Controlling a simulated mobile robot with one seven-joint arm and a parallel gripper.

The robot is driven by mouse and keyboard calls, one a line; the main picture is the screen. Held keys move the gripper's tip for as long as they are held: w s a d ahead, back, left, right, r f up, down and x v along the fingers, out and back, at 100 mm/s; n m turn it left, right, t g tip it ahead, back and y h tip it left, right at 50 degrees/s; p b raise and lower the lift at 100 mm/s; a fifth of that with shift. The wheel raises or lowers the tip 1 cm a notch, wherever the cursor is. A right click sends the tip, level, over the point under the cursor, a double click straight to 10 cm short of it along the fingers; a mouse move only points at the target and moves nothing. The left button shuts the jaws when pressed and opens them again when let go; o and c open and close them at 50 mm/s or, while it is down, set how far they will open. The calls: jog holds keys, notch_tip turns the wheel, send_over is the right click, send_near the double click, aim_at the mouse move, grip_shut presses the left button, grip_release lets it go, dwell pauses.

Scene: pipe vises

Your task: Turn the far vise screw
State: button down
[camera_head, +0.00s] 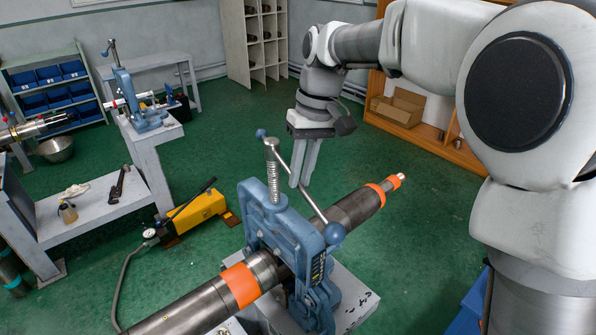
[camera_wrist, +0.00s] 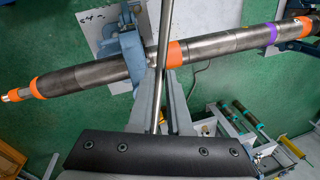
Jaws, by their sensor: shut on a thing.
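A blue pipe vise (camera_head: 283,228) stands in the foreground of the head view, clamped around a long dark pipe (camera_head: 349,209). Its threaded screw (camera_head: 273,178) rises upright from the yoke. A slanted silver handle bar (camera_head: 314,206) crosses the screw top, with a blue ball (camera_head: 335,234) at its lower end. My gripper (camera_head: 298,184) points down and is shut on the bar, to the right of the screw. In the wrist view the bar (camera_wrist: 166,32) runs between my fingers (camera_wrist: 163,85), and part of the blue vise (camera_wrist: 128,47) shows beside it. A second blue vise (camera_head: 143,105) stands at the back left.
The pipe carries orange bands (camera_head: 241,286). A yellow hydraulic pump (camera_head: 196,211) with a hose sits on the green floor to the left. A grey bench (camera_head: 103,196) and blue-bin shelves (camera_head: 50,86) stand farther left. Open floor lies behind the vise.

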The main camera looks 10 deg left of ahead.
jog(key=shift+d+f, duration=0.1)
jog(key=shift+f, duration=0.05)
jog(key=c, duration=0.9)
grip_release()
jog(key=shift+o, duration=0.2)
jog(key=shift+r, duration=0.2)
notch_tip(320, 180, up, 17)
jog(key=w+d+p, duration=0.1)
jog(key=w+d, duration=0.1)
jog(key=shift+d, duration=0.3)
jog(key=shift+d+f, duration=0.1)
